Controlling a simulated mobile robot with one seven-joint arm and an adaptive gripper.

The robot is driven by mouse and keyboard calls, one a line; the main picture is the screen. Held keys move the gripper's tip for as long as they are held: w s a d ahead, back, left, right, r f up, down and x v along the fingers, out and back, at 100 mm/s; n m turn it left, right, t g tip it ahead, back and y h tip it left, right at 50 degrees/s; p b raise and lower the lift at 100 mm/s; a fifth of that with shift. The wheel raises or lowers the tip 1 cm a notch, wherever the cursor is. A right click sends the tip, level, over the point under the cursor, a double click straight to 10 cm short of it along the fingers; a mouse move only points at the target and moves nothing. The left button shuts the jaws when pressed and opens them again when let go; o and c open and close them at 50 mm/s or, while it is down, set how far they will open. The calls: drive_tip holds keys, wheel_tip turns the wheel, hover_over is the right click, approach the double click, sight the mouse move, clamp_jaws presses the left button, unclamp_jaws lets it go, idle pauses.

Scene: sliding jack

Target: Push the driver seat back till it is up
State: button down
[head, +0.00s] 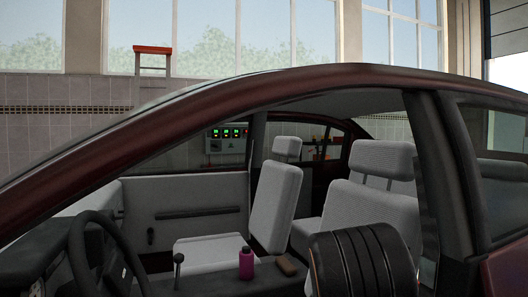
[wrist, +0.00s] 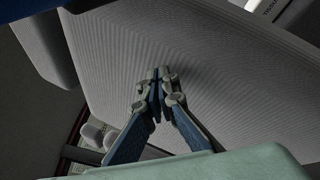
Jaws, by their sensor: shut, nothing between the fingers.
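A light grey seat back with a headrest (head: 372,195) stands right of centre in the head view and leans backward. In the wrist view a ribbed grey seat panel (wrist: 215,75) fills most of the picture, with a headrest-like pad (wrist: 38,50) at upper left. My gripper (wrist: 158,75) is shut and empty, its tips in front of this panel. I cannot tell whether they touch it. My gripper does not show in the head view.
The dark ribbed tyre-like object (head: 365,265) blocks the near side. A steering wheel (head: 85,255), a purple bottle (head: 246,264) and a brown item (head: 286,266) are in front. The other front seat (head: 277,205) stands upright. The car's roof frame (head: 300,82) and pillar (head: 440,170) limit the opening.

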drive_tip(key=shift+a, duration=0.2)
drive_tip(key=b+v, duration=0.2)
drive_tip(key=v, duration=0.9)
drive_tip(key=shift+s+a, duration=0.25)
drive_tip(key=shift+s, duration=0.05)
idle(0.5)
